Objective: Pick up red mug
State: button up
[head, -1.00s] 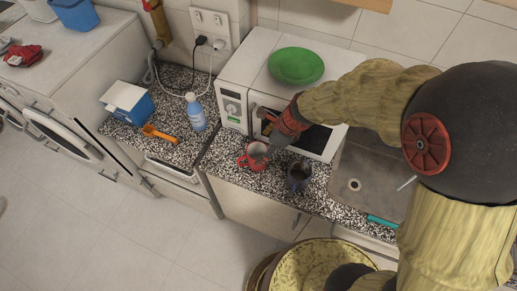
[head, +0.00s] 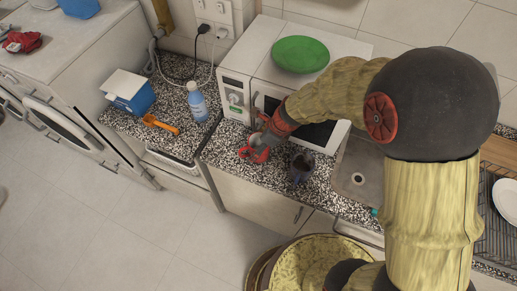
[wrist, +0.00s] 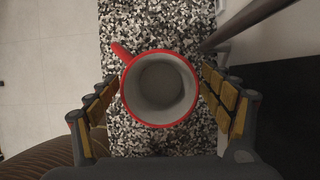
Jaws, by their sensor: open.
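The red mug (head: 254,152) stands upright on the speckled counter in front of the microwave. In the wrist view I look down into its grey, empty inside (wrist: 160,88), with its handle pointing to the upper left. My gripper (wrist: 160,98) is open, with one finger on each side of the mug and small gaps between the pads and the mug. In the head view my gripper (head: 264,144) partly covers the mug from above.
The microwave (head: 262,75), with a green plate (head: 300,54) on top, stands close behind. The sink (head: 360,165) is to the right.

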jog(key=shift+r, duration=0.1)
jog(key=shift+c, duration=0.5)
jog(key=c, duration=1.4)
jog(key=shift+c, duration=0.4)
jog(key=shift+r, duration=0.1)
jog(key=shift+c, duration=0.4)
